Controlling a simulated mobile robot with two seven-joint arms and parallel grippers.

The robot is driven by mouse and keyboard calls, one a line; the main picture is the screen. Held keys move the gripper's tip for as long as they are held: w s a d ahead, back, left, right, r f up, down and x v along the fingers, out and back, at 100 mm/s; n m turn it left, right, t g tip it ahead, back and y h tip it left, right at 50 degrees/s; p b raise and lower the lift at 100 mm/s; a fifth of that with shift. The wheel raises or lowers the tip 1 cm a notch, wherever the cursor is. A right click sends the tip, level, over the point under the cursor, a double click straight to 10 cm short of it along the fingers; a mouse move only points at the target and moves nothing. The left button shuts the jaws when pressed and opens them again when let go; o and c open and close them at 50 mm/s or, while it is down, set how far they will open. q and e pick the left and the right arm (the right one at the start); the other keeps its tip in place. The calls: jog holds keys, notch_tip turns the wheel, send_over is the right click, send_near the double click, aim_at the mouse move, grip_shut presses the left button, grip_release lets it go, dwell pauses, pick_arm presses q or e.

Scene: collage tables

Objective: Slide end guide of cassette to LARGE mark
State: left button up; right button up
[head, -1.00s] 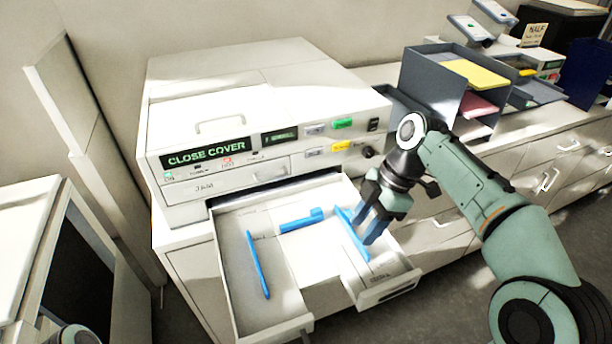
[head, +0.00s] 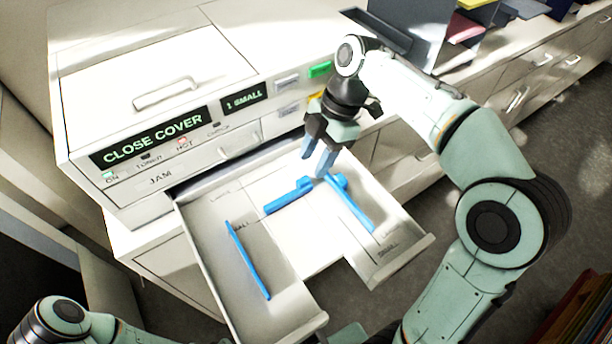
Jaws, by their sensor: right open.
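The pulled-out cassette (head: 222,305) is a white open tray in the head view. A short blue guide with a raised block (head: 290,196) lies near its inner end, probably the end guide. A long blue strip guide (head: 248,260) stands at the left and another blue guide (head: 350,203) at the right. Faint size marks are printed on the tray floor; one near the right guide reads SMALL (head: 388,250). My right gripper (head: 318,168) is open, fingers down, just above the meeting ends of the short and right guides. Contact is unclear.
The white printer (head: 140,80) stands behind the cassette, its displays (head: 244,98) reading CLOSE COVER and 1 SMALL. Grey paper trays (head: 415,35) stand at the back right. A cabinet with drawers (head: 490,90) runs right.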

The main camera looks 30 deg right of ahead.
aim_at(304, 179)
jog(key=x, duration=0.5)
jog(key=shift+w+a+f+b, duration=0.1)
jog(key=shift+w+f+b, duration=0.1)
jog(key=shift+f+b, duration=0.1)
